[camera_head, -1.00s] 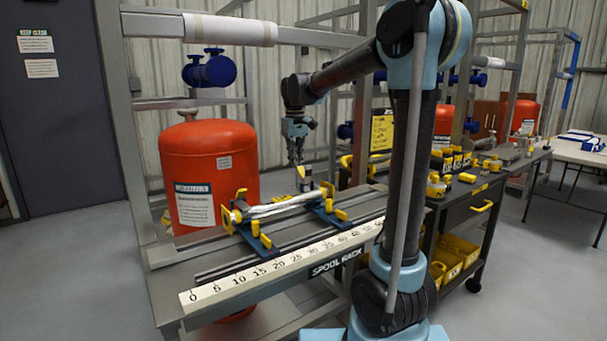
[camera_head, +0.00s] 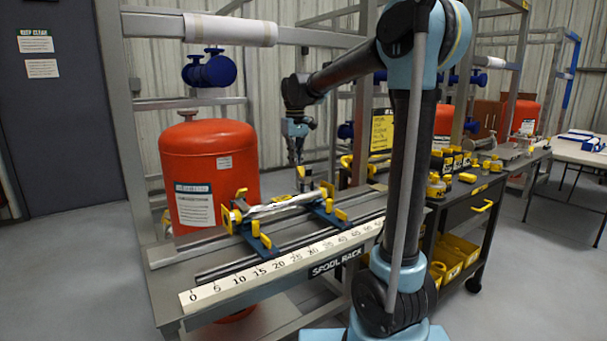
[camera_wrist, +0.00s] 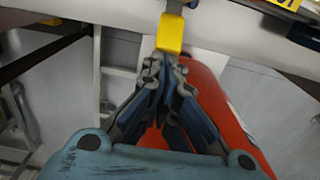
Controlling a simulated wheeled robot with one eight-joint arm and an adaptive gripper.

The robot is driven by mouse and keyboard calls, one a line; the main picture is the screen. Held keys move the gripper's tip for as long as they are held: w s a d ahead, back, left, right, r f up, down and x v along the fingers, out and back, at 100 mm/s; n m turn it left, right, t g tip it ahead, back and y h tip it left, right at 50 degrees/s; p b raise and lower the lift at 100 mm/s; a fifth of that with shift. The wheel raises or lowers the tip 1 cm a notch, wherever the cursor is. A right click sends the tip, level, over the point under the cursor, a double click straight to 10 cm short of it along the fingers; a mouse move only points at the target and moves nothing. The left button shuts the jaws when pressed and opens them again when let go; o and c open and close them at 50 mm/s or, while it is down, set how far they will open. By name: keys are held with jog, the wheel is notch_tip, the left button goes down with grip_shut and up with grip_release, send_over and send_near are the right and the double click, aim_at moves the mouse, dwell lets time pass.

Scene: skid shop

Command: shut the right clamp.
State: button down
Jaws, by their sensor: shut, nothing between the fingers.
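The right clamp (camera_head: 328,210) is a blue base with yellow parts, on the rail of the spool rack beside a grey pipe (camera_head: 285,205). My gripper (camera_head: 299,162) is shut and empty, pointing down behind and above the right clamp. In the wrist view, the shut fingertips (camera_wrist: 164,62) are right at a yellow grip (camera_wrist: 170,34) on a metal stem. I cannot tell whether they touch it. The grip appears to be part of a clamp, but which part is unclear. The left clamp (camera_head: 254,236), also blue and yellow, holds the pipe's left end.
The rack's number scale (camera_head: 270,272) runs along its front edge. A red tank (camera_head: 210,170) stands behind the rack at the left. A dark cart (camera_head: 470,215) with yellow bins is at the right. Grey floor is open at the left.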

aim_at(304, 175)
jog(key=shift+s, duration=0.1)
dwell(0.3)
jog(key=shift+s+d, duration=0.8)
jog(key=shift+s, duration=0.3)
jog(key=shift+s+d, duration=0.75)
jog(key=shift+s, duration=0.35)
jog(key=shift+w+a+r, duration=0.1)
jog(key=shift+w+r, duration=0.05)
jog(key=shift+r, duration=1.05)
jog(key=shift+w+a+r, duration=0.1)
jog(key=shift+w+r, duration=0.05)
jog(key=shift+r, duration=1)
jog(key=shift+w+a+r, duration=0.1)
jog(key=shift+w+r, duration=0.05)
jog(key=shift+r, duration=1.05)
